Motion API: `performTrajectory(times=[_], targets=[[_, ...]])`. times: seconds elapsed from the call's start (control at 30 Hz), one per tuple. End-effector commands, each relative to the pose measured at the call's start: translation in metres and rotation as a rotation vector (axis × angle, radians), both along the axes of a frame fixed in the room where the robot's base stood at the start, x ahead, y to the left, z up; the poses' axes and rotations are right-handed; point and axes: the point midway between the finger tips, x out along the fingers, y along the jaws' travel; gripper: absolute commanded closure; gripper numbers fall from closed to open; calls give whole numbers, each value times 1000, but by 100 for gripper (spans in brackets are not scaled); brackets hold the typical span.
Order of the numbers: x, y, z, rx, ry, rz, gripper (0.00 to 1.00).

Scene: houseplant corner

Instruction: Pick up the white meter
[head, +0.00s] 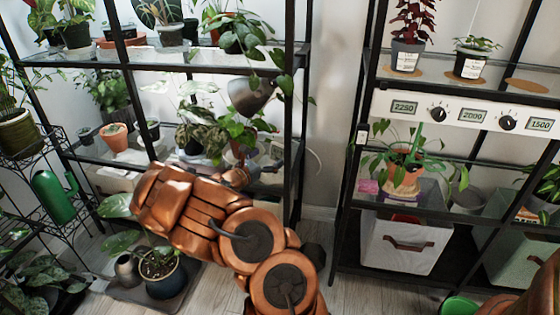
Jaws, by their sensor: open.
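I cannot make out the white meter for certain. A small white device (362,134) at the left post of the right rack could be it, but it is too small to tell. My copper-coloured arm reaches up from the bottom centre to the middle shelf of the left rack.
The left rack's black post (291,110) stands close to my gripper. The right rack holds a white control panel (455,110), a terracotta pot (404,178) and a white bin (402,240). A green watering can (55,197) is far left.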

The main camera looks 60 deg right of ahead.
Motion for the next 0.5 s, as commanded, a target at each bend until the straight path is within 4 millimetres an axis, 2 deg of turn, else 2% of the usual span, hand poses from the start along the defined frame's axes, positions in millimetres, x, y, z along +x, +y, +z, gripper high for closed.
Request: performTrajectory(times=[0.33, 0.5], targets=[[-3, -27, 0, 0, -3, -5, 0], [-3, -51, 3, -1, -6, -4, 0]])
